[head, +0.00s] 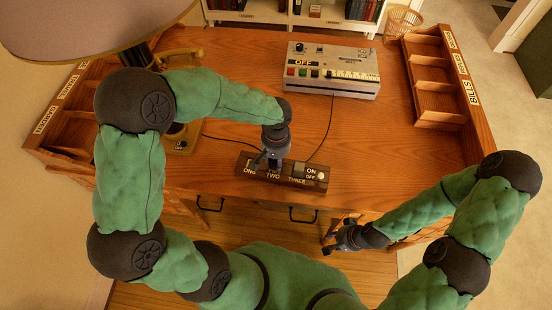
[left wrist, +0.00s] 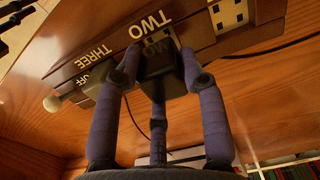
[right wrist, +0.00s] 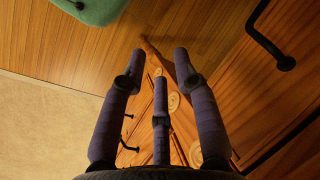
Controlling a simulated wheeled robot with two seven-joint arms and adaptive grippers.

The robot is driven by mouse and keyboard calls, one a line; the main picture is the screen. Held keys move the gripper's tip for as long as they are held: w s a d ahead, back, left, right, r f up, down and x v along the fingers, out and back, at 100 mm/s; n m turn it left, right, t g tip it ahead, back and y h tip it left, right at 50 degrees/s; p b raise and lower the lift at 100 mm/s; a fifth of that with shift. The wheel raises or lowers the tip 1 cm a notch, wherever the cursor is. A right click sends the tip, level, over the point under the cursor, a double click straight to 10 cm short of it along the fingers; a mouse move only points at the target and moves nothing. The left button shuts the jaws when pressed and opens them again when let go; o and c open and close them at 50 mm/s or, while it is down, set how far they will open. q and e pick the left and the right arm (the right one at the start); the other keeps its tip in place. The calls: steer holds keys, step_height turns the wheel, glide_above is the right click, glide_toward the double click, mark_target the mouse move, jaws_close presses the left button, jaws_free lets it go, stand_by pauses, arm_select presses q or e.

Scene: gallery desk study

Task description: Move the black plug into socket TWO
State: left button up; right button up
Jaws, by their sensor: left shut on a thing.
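The socket strip (head: 310,185) lies near the front edge of the desk, with labels ONE, TWO and THREE and a switch at its right end. My left gripper (head: 271,161) is over the strip near TWO. In the left wrist view its fingers are shut on the black plug (left wrist: 160,62), close to the TWO label. The plug overlaps the edge of a pale socket face (left wrist: 175,36); I cannot tell whether it is in the socket or just above it. In the head view the gripper hides the plug. My right gripper (head: 335,241) is open and empty, in front of the desk.
A grey control box (head: 333,70) with coloured buttons stands at the back of the desk. Cords run over the desk behind the strip. Wooden pigeonholes (head: 437,75) line the right side, and a telephone (head: 180,138) stands at left. The desk's middle is clear.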

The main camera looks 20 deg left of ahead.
arm_select(q)
steer(key=shift+f+b, duration=0.9)
steer(key=shift+f, duration=0.3)
steer(key=o, duration=1.3)
steer(key=shift+c, duration=0.2)
step_height(320, 180, up, 12)
steer(key=shift+r, duration=0.1)
